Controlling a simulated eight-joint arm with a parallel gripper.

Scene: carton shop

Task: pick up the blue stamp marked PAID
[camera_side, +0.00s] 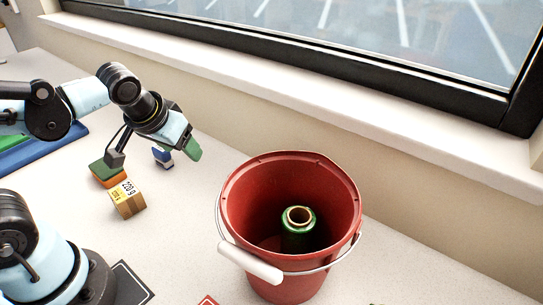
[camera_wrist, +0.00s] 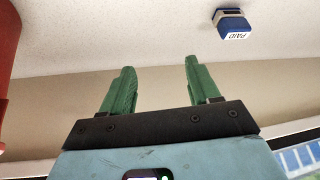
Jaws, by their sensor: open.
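The blue stamp marked PAID (camera_wrist: 233,25) lies at the upper right of the wrist view, its white PAID label facing the camera. In the side view a small blue and white block (camera_side: 162,157), which looks like this stamp, sits on the table just left of my fingertips. My gripper (camera_wrist: 158,80) has two green fingers spread apart with nothing between them. In the side view my gripper (camera_side: 193,150) is above the table, tilted, apart from the stamp.
A red bucket (camera_side: 245,205) with a green spool (camera_side: 300,235) inside stands right of my gripper. A small labelled carton (camera_side: 128,202) and a green and orange block (camera_side: 107,174) are left of the stamp. The wall and window sill (camera_side: 260,85) run behind.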

